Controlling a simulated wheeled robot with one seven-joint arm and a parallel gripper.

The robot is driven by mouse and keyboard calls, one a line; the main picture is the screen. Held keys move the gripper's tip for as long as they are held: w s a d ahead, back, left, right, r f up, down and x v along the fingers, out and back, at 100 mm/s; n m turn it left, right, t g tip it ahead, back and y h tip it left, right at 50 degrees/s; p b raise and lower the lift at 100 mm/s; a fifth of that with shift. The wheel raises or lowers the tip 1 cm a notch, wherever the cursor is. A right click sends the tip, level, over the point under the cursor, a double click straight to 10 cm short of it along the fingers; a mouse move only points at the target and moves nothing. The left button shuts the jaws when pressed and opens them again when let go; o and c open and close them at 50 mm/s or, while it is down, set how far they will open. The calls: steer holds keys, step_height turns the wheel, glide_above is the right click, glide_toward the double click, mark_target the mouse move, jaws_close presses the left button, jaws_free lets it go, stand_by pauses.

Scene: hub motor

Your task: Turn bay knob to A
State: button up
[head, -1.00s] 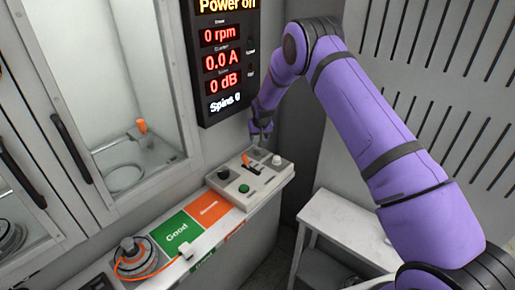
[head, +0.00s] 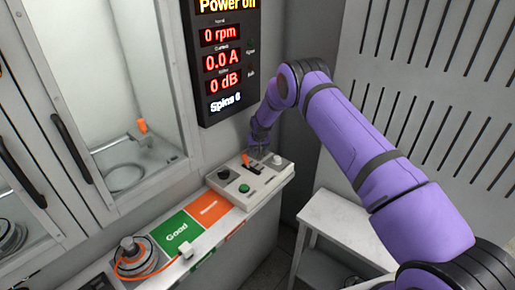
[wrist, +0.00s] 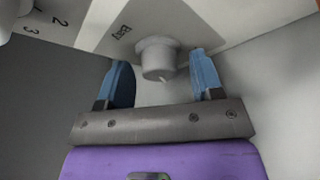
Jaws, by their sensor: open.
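The bay knob is a pale grey round knob (wrist: 157,55) with a light mark on its face, in the upper middle of the wrist view. The printed word beside it looks like "Bay". My gripper (wrist: 160,66) is open, with one blue finger on each side of the knob and gaps visible between. In the head view a pale knob (head: 277,159) stands at the back right of the control box (head: 262,187). My gripper (head: 260,148) is over the back of that box. The letter A cannot be read in either view.
The box also carries a black knob (head: 223,172), an orange lever (head: 250,169) and a green button (head: 244,188). The display (head: 224,60) hangs on the wall behind. A motor (head: 132,252) sits at the ledge's near left. A white side table (head: 345,225) stands at right.

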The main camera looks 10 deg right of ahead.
steer(key=shift+c, duration=0.3)
steer(key=c, duration=0.8)
steer(key=shift+c, duration=0.2)
steer(key=shift+n, duration=0.3)
steer(key=n, duration=0.1)
steer(key=n+y, duration=0.1)
steer(key=shift+d+n, duration=0.2)
steer(key=shift+n, duration=0.1)
steer(key=n+y, duration=0.1)
steer(key=n, duration=0.1)
steer(key=shift+n+g, duration=0.3)
steer(key=shift+n, duration=0.1)
steer(key=n+y, duration=0.1)
steer(key=n, duration=0.1)
steer(key=n+g+y, duration=0.1)
steer(key=n, duration=0.2)
steer(key=shift+n+g, duration=0.3)
